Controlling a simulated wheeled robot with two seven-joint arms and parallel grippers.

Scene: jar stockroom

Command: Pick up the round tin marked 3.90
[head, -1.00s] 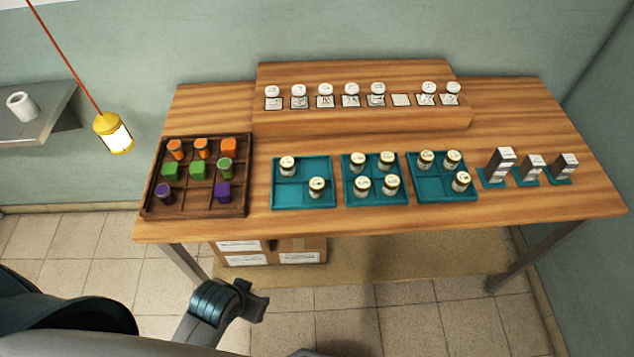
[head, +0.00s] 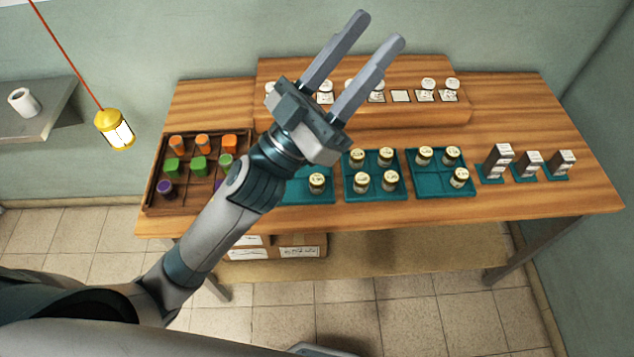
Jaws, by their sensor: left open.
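Several small round pots with pale lids stand in three teal trays; the marks on the lids are too small to read, so I cannot tell which is 3.90. One pot (head: 316,183) shows in the left tray (head: 296,192), partly behind my arm. Several stand in the middle tray (head: 375,197), including one pot (head: 390,180) at its front right. The right tray (head: 431,185) holds three, including a pot (head: 460,177) at front right. My left gripper (head: 381,28) is open and empty, raised in front of the back shelf. My right gripper is not in view.
A raised wooden shelf (head: 410,118) carries white-lidded round items and cards, partly hidden by my gripper. A dark compartment crate (head: 151,196) holds orange, green and purple items. Grey boxes (head: 497,160) stand at right. A yellow lantern (head: 116,130) hangs at left.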

